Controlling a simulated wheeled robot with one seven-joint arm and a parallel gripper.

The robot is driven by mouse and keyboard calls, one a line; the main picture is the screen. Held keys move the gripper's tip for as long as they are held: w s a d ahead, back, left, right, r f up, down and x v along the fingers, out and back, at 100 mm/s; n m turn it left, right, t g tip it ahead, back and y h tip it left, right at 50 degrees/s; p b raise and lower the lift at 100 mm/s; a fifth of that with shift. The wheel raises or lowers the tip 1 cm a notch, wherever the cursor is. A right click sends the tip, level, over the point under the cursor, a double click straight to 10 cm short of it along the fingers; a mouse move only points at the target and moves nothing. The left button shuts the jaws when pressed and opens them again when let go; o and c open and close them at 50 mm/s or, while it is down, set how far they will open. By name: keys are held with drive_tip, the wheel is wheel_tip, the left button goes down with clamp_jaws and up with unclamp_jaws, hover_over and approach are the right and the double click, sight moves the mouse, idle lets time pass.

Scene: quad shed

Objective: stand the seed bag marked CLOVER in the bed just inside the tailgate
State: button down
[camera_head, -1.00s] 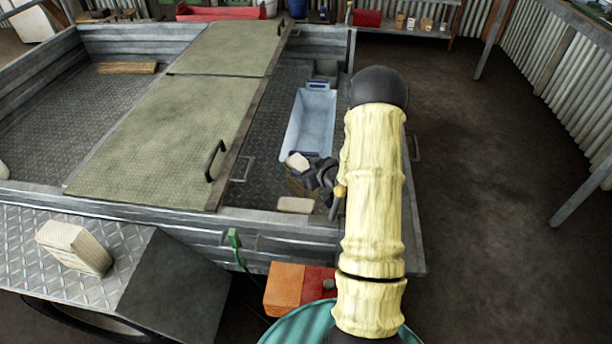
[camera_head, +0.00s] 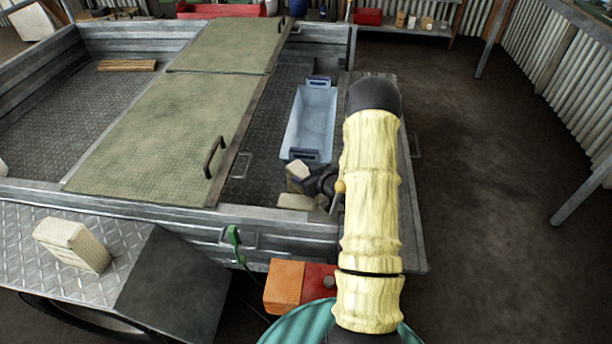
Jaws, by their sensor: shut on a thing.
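My gripper (camera_head: 312,181) is low inside the right part of the trailer bed (camera_head: 250,185), beside the tailgate edge. It is shut on a small pale bag (camera_head: 297,172), partly hidden behind the fingers. The held bag looks roughly upright, with its base close to the bed floor; I cannot tell whether it touches. A second pale bag (camera_head: 295,202) lies just in front of it by the near side wall. No CLOVER marking is readable on any bag. My arm hides much of the tailgate (camera_head: 407,215).
A blue tray (camera_head: 311,120) lies in the bed behind the gripper. A green lid (camera_head: 150,130) with a raised handle (camera_head: 213,157) covers the middle. The near side wall (camera_head: 190,208) stands in front. The floor at right is clear.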

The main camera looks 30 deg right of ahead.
drive_tip(key=c, duration=0.6)
unclamp_jaws()
drive_tip(key=shift+f, duration=0.1)
drive_tip(key=shift+o, duration=0.2)
drive_tip(key=p+v, duration=0.1)
drive_tip(key=v, duration=1.1)
drive_tip(key=shift+p, duration=0.4)
